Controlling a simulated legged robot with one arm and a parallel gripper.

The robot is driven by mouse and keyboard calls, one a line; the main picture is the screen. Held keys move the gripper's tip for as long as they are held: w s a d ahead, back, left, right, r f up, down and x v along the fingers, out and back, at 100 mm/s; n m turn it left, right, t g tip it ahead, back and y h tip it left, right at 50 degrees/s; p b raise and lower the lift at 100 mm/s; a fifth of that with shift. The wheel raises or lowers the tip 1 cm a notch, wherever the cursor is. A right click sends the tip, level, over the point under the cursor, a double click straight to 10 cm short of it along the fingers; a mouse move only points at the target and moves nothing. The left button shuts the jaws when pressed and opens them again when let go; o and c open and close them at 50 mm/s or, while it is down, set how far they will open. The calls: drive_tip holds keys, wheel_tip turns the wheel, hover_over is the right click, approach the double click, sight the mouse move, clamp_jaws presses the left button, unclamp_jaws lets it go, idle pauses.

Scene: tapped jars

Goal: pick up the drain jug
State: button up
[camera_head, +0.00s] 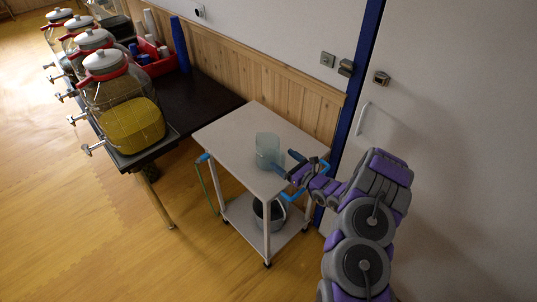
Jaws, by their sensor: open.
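The drain jug (267,150) is a translucent pale blue vessel standing upright on the top of the white cart (229,137). My purple and grey arm reaches in from the lower right. The jug's handle cannot be made out.
A dark table (196,105) at the left holds several tapped glass jars; the nearest (128,118) has yellow liquid. A red crate (157,67) stands behind them. The cart's lower shelf holds a dark pot (268,213). A wall and door (440,100) stand right.

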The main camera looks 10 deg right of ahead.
sight(270, 154)
drive_tip(key=shift+x, duration=1.5)
drive_tip(key=shift+c, duration=0.2)
clamp_jaws()
